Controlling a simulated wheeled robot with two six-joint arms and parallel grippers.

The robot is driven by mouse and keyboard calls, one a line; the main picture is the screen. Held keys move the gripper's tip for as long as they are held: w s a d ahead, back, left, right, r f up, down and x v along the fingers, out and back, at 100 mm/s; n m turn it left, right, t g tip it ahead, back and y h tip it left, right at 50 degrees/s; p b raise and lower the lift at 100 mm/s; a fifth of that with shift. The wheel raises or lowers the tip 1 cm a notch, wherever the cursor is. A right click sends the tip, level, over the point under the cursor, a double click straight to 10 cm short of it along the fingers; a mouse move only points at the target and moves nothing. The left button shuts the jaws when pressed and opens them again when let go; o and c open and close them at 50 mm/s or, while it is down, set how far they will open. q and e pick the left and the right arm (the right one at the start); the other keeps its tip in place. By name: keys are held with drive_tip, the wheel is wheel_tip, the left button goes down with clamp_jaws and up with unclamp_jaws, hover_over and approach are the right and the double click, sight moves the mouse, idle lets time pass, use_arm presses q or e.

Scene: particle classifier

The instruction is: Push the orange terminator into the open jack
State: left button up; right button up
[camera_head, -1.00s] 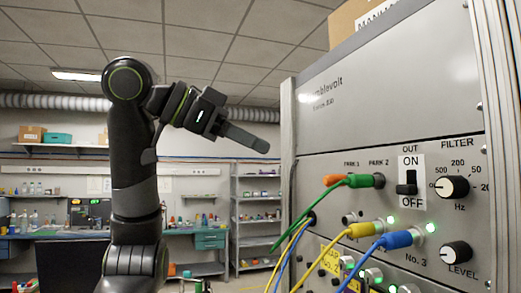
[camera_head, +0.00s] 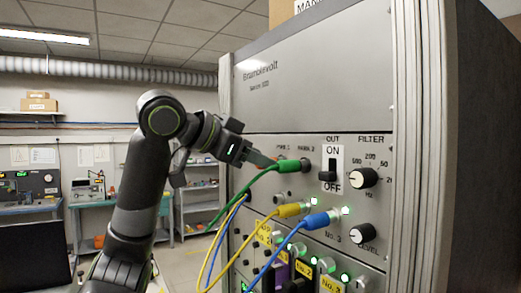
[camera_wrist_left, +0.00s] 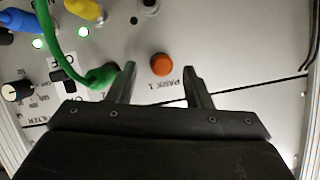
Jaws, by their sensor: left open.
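The orange terminator (camera_wrist_left: 162,64) sits at PARK 1 on the grey panel, seen nearly end-on in the left wrist view. My left gripper (camera_wrist_left: 159,70) is open, with one fingertip on each side of the terminator and a visible gap on both sides. A metal jack (camera_wrist_left: 149,4) without a cable shows at the top edge of the wrist view, partly cut off. My right gripper is in neither view.
The green plug is in PARK 2, close to one fingertip, and its cable (camera_head: 240,189) hangs left. Yellow (camera_head: 289,210) and blue (camera_head: 318,221) plugs sit below with lit green lamps. An ON/OFF switch (camera_head: 328,177) and filter knob (camera_head: 363,178) are to the right.

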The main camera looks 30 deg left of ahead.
use_arm(q)
drive_tip(key=shift+w+d+f, duration=0.1)
drive_tip(key=shift+w+f, duration=0.2)
drive_tip(key=shift+w, duration=0.3)
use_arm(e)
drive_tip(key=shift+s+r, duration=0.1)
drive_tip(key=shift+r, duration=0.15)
use_arm(q)
drive_tip(key=shift+s, duration=0.1)
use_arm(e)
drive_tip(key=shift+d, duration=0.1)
use_arm(q)
drive_tip(key=shift+c, duration=0.9)
clamp_jaws()
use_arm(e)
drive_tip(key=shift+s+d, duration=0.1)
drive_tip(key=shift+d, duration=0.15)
use_arm(q)
drive_tip(key=shift+s, duration=0.1)
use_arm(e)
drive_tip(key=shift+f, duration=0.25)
